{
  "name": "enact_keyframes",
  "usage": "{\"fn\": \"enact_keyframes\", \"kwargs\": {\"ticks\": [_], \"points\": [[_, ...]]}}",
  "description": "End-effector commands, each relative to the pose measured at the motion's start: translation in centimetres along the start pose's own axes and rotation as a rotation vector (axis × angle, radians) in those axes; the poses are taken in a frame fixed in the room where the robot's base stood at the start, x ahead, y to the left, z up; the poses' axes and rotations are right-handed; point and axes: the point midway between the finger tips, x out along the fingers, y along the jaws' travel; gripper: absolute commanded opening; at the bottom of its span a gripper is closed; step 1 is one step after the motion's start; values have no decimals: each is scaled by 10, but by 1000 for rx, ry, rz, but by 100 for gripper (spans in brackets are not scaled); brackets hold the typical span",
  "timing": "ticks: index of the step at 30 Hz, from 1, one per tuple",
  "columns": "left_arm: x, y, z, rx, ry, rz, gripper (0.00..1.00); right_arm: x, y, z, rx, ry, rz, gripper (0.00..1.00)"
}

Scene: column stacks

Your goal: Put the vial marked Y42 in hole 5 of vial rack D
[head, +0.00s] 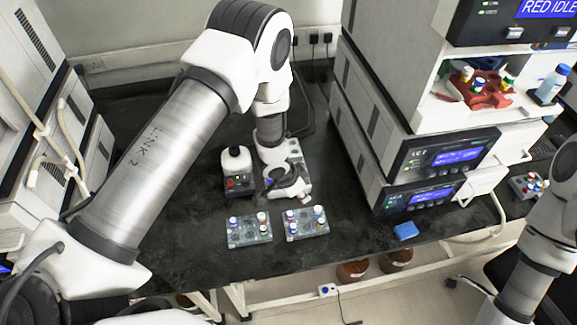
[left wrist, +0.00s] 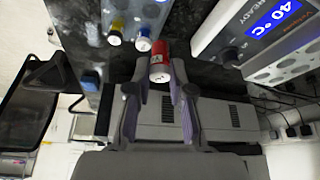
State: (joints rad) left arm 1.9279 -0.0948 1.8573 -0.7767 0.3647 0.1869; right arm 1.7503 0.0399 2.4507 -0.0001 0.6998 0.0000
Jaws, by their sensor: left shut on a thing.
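My left gripper (head: 290,192) is shut on a red vial (left wrist: 159,62), held between its fingers (left wrist: 160,95) in the left wrist view. The vial's near end is pale with a small dark mark that I cannot read. In the head view the gripper is just behind two grey vial racks, the left rack (head: 249,238) and the right rack (head: 307,231), and the held vial is hard to make out. Both racks hold capped vials. Rack letters, hole numbers and the Y42 mark are not legible. My right gripper is out of the picture; only its arm shows.
A small device with red and green lights (head: 238,180) stands left of the gripper. A grey block (head: 296,152) is behind it. A blue object (head: 405,231) lies near the front edge. Instruments stand at right, with a red vial holder (head: 478,98). The bench left of the racks is clear.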

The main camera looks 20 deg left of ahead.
Motion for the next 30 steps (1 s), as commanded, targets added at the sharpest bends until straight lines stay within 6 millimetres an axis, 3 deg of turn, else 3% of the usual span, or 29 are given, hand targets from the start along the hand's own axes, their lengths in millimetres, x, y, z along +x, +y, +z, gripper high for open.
{"fn": "enact_keyframes", "kwargs": {"ticks": [4,18,30], "points": [[5,14,8,20,1,8,3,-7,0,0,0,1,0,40],[41,14,24,21,3,7,3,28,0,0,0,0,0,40],[41,14,24,20,3,6,3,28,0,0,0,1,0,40]]}}
